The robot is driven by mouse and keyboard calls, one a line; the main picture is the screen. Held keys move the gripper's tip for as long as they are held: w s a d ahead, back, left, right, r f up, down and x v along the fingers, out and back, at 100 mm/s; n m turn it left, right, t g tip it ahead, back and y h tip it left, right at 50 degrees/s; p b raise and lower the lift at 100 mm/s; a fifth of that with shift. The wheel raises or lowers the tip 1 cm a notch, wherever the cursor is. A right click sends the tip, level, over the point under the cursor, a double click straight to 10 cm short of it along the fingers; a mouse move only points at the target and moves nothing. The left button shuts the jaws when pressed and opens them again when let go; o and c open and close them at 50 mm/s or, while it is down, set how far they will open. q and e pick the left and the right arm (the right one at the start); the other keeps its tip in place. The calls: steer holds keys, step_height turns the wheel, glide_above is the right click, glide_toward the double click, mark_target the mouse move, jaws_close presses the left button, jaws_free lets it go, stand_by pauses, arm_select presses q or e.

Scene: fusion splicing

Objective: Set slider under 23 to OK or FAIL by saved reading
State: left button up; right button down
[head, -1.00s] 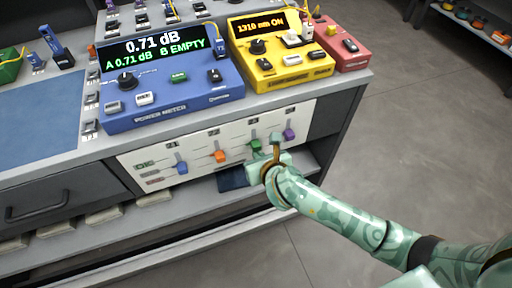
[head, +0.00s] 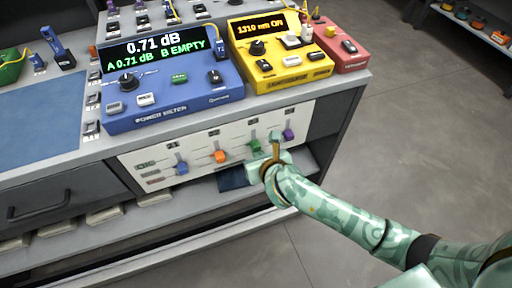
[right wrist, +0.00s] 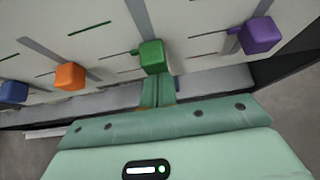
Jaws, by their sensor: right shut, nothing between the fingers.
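The green slider knob (head: 254,146) sits under the third label on the white panel, in line with its neighbours, between its slot's ends. In the right wrist view the green knob (right wrist: 151,55) is just beyond my fingertips. My right gripper (head: 275,138) is in front of the panel; its closed fingers also show in the right wrist view (right wrist: 157,90). They are empty and appear just below the knob; I cannot tell whether they touch it. The blue power meter (head: 170,95) reads 0.71 dB, with "A 0.71 dB B EMPTY". My left gripper is out of view.
Neighbouring knobs are blue (head: 181,168), orange (head: 219,157) and purple (head: 288,134). The yellow light source (head: 275,70) and a red box (head: 345,55) stand on the bench above. A lower shelf runs beneath the panel. Open floor (head: 420,150) lies to the right.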

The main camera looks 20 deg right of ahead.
mark_target(257, 148)
arm_select(q)
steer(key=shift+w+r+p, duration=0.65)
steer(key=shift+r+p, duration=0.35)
steer(key=shift+p, duration=0.15)
arm_select(e)
steer(key=shift+r, duration=1.55)
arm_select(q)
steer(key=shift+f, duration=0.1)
arm_select(e)
steer(key=shift+f, duration=0.2)
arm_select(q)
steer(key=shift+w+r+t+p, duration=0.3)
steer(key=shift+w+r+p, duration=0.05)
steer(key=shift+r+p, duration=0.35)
arm_select(e)
steer(key=s+f, duration=0.1)
steer(key=s, duration=0.6)
steer(key=shift+d, duration=0.15)
